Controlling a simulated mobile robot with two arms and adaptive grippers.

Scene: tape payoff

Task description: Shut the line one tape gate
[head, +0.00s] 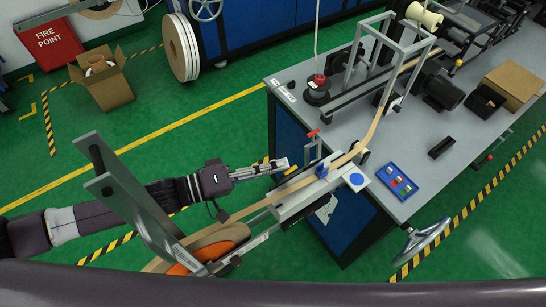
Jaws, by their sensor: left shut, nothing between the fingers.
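My left gripper (284,164) comes in from the left and is shut and empty. Its fingertips are left of the tape guide (309,197), near a small upright post with a red tip (313,133). A tan tape (345,158) runs from an orange-cored roll (196,250) over the guide to the bench machine. A small blue piece (321,171) sits on the guide at the tape. I cannot tell for certain which part is the line one tape gate, or whether it is open. My right gripper is not in view.
A tall grey plate (122,195) stands by the tape roll. Green floor at the left is mostly clear, with an open carton (110,93).

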